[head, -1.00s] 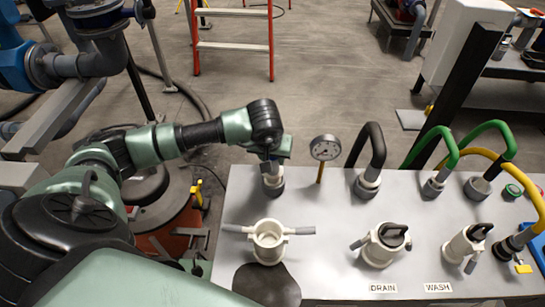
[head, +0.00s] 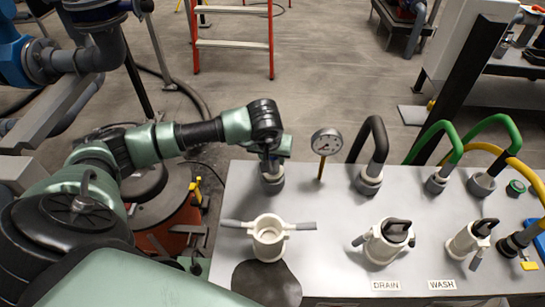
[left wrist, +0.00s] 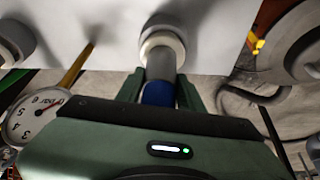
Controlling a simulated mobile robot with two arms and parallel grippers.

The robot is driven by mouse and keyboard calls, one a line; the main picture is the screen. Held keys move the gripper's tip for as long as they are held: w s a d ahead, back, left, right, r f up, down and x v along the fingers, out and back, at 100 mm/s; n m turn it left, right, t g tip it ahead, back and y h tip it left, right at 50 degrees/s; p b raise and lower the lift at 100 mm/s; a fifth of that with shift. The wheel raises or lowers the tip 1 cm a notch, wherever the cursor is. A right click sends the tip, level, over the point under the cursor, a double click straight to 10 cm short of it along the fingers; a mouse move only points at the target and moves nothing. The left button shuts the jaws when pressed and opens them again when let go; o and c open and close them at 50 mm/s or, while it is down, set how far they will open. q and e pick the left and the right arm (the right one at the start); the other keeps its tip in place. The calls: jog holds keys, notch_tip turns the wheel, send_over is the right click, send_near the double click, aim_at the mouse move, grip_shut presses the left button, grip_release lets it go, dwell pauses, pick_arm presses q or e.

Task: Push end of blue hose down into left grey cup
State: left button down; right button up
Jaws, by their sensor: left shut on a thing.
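The left grey cup (head: 272,187) stands on the pale panel at its back left corner. My left gripper (head: 270,152) is right above it, pointing down. In the left wrist view the gripper (left wrist: 162,88) is shut on the blue hose (left wrist: 158,94), whose grey end piece (left wrist: 160,66) reaches into the cup's pale ring (left wrist: 163,42). The end looks in line with the cup; how deep it sits is hidden. In the head view the arm covers most of the hose. My right gripper is not in view.
A pressure gauge (head: 326,143) on a brass stem stands close right of the cup. A black hose (head: 376,135) and green hoses (head: 440,140) sit in other cups. A white two-handled fitting (head: 268,240) stands in front, with valves (head: 388,240) to its right.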

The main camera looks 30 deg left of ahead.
pick_arm(q)
jog(key=c, duration=0.8)
grip_release()
jog(key=b+v, duration=0.1)
jog(key=v, duration=0.6)
jog(key=shift+s+r, duration=0.15)
jog(key=shift+r, duration=0.2)
